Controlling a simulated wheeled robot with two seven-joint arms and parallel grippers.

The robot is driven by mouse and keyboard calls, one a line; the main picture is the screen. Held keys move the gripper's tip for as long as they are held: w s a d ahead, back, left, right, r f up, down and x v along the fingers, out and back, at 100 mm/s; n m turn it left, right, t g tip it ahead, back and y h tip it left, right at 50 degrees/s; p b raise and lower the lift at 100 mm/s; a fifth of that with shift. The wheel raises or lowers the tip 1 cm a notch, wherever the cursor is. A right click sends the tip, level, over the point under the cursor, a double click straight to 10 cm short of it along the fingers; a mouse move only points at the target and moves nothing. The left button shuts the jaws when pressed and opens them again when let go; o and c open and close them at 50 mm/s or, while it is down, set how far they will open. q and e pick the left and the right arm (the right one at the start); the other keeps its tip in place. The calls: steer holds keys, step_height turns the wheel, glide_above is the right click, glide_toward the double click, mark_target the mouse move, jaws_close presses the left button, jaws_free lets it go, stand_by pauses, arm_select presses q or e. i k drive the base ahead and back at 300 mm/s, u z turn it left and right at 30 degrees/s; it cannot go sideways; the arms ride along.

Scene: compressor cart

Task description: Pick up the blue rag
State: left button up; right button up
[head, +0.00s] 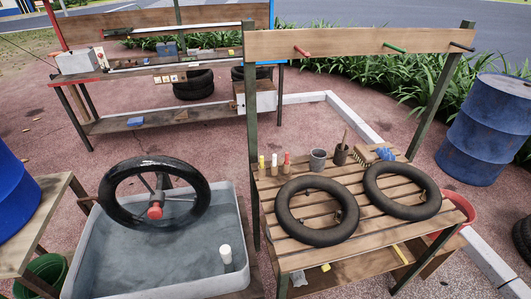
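A small crumpled blue thing, which looks like the blue rag (386,154), lies at the back of the slatted wooden table (312,262). It is just behind the right-hand black tire (402,190) and right beside a brown brush (363,157). Neither of my grippers shows in the head view.
Another black tire (317,211), a grey cup (318,159) and several small bottles share the table. A board on posts (360,42) with pegs rises behind it. A grey water tub (150,270) with a wheel stands left. A blue barrel (485,130) stands right.

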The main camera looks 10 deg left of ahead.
mark_target(386, 154)
steer(key=z, duration=2.1)
steer(key=i, duration=2.05)
steer(key=u, duration=3.35)
